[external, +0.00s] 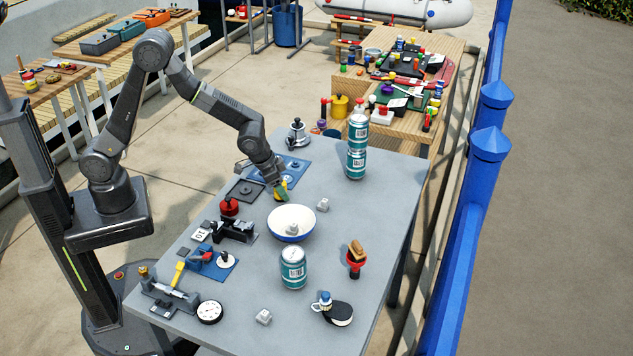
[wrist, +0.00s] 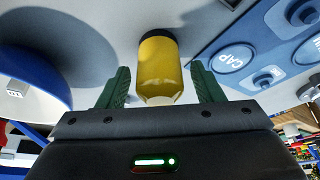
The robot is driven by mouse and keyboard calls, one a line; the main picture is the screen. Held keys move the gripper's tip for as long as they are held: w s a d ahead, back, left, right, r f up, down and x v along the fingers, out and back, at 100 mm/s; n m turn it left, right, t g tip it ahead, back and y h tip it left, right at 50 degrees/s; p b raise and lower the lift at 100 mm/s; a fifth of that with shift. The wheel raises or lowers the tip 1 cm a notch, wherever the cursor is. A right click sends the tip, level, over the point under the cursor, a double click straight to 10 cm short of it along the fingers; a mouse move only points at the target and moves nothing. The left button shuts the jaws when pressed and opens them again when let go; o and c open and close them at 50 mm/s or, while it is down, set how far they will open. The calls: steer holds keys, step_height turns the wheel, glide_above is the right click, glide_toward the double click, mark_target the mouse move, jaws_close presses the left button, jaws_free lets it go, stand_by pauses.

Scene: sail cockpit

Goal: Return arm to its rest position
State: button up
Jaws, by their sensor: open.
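My arm (external: 225,105) reaches from its column over the grey table (external: 345,210). My gripper (wrist: 159,92) is open in the wrist view, with one green finger on each side of a yellow cylinder (wrist: 158,62) with a dark far end. I cannot tell whether the fingers touch the cylinder. In the external view my gripper (external: 281,190) is low over the table, just behind the white bowl (external: 291,209), and largely hides the yellow cylinder.
A blue panel (external: 294,168) marked CAP in the wrist view (wrist: 235,58) lies beside the gripper. Two stacked cans (external: 356,145) stand behind right, and another can (external: 293,267) stands in front of the bowl. A red-capped item (external: 229,207) stands left. The table's right side has free room.

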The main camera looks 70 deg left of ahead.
steer(key=shift+x, duration=0.75)
steer(key=shift+s+r, duration=0.15)
steer(key=shift+r, duration=0.1)
